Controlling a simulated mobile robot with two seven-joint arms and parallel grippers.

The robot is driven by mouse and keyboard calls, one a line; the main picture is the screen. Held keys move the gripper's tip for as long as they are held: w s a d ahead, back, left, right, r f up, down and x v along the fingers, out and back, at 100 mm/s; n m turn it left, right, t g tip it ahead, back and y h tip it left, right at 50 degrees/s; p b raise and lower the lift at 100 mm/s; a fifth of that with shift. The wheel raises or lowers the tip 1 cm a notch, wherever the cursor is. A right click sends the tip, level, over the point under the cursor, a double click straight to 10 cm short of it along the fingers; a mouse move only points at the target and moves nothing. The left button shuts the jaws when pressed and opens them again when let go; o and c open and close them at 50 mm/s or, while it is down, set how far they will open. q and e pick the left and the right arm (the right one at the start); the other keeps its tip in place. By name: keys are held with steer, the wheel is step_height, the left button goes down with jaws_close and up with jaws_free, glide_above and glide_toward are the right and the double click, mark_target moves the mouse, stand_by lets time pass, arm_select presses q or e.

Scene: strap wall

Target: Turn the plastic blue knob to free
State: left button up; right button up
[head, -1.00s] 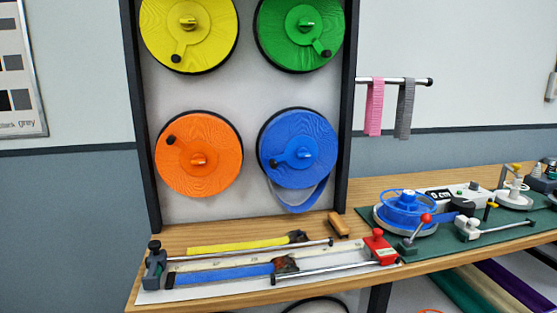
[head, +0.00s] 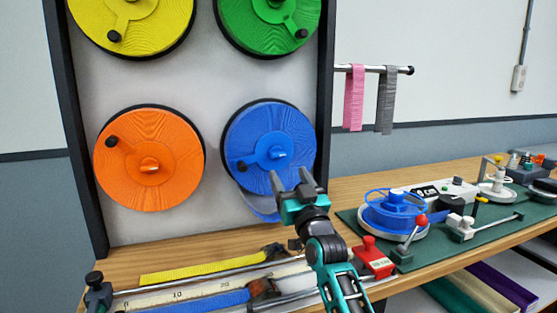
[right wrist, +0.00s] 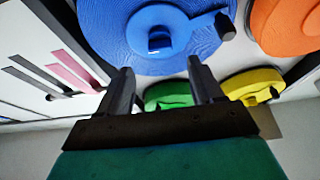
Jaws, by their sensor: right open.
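The blue reel (head: 250,135) is mounted at the lower right of the framed wall panel, with a loop of blue strap hanging below it. Its blue centre knob (head: 277,153) has a small raised grip, and an arm from it ends in a black handle (head: 241,166) at the left. My right gripper (head: 293,180) is open and empty just below the knob in the head view, covering part of the reel's lower right edge. In the right wrist view, the knob (right wrist: 160,40) shows beyond and between the open fingers (right wrist: 157,80), apart from them. My left gripper is not in view.
Orange (head: 185,165), yellow (head: 165,25) and green (head: 240,35) reels share the panel. Below, a wooden bench (head: 215,250) holds a measuring strip with yellow and blue straps. Pink (head: 354,98) and grey (head: 387,102) straps hang from a rod at the right. A winder (head: 395,210) stands on a green mat.

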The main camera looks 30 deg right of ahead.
mark_target(279, 157)
steer(key=x, duration=0.6)
steer(key=shift+f, duration=0.1)
steer(key=shift+x, duration=0.8)
steer(key=c, duration=1.1)
steer(key=shift+o, duration=0.2)
